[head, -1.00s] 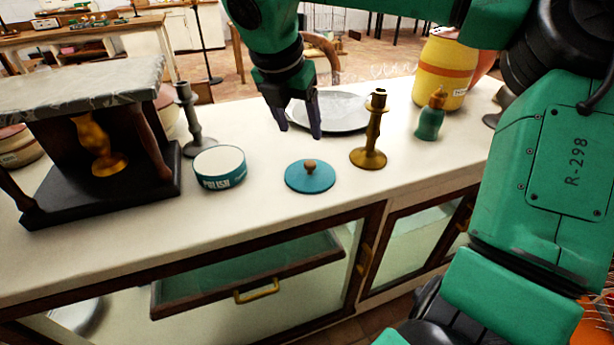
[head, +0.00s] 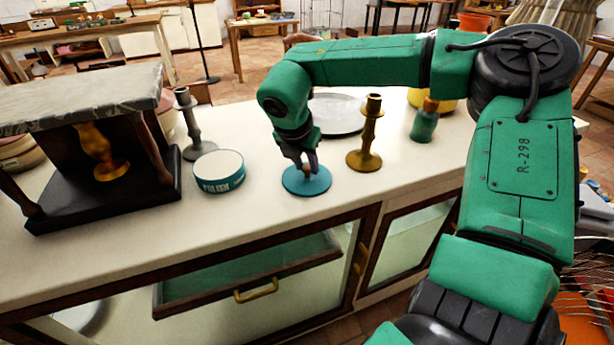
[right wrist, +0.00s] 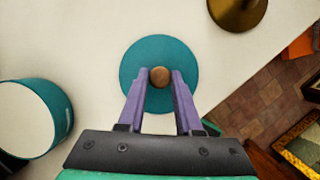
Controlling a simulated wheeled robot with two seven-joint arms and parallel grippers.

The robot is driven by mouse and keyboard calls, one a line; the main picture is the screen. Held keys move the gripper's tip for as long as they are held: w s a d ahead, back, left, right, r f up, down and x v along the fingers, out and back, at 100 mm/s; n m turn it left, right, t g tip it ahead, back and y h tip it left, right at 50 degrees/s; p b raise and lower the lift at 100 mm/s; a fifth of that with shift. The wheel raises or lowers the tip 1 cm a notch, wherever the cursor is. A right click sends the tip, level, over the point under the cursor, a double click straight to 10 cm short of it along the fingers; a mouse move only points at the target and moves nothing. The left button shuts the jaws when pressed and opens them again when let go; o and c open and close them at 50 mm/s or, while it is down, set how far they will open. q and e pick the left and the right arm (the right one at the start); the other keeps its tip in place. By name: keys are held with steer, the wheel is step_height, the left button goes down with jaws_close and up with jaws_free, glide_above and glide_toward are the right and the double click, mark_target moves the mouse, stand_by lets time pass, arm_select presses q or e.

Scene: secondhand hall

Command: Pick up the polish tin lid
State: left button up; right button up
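The polish tin lid (head: 293,185) is a flat teal disc with a round brown knob, lying on the white counter. My right gripper (head: 306,168) is down over it, its fingers at the knob. In the right wrist view the lid (right wrist: 133,67) lies under the purple fingers, which stand on either side of the knob (right wrist: 159,76), with narrow gaps. The right gripper is open and the lid rests on the counter. The teal polish tin (head: 220,185) stands to the left; it also shows in the right wrist view (right wrist: 62,105). My left gripper is out of view.
A brass candlestick (head: 364,150) stands close to the right of the lid, with a green bottle (head: 424,124) beyond. A grey plate (head: 338,118) lies behind. A grey candlestick (head: 194,130) and a dark stand (head: 60,190) are at left. The counter's front edge is near.

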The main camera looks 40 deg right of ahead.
jaws_close()
